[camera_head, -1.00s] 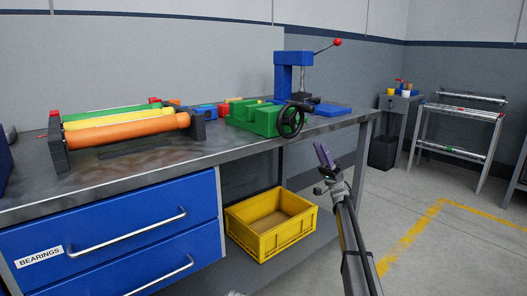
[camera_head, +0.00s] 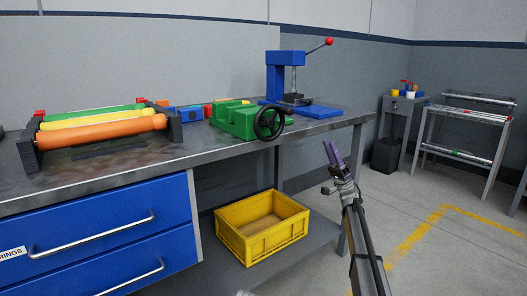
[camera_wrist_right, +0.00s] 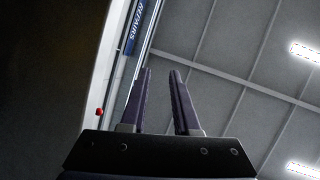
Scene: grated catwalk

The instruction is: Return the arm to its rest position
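My right gripper (camera_head: 333,153) points up and away in front of the workbench's right end, in free air in the head view. In the right wrist view its two dark purple fingers (camera_wrist_right: 161,75) stand apart with nothing between them. They point up toward the ceiling. My right arm comes in from the bottom right. My left gripper is not in view.
The workbench (camera_head: 190,152) carries orange, yellow and green rollers (camera_head: 100,131), a green vise (camera_head: 240,119) and a blue press (camera_head: 286,75). A yellow crate (camera_head: 262,243) sits on the lower shelf. Blue drawers (camera_head: 95,222) are at left. Floor at right is open.

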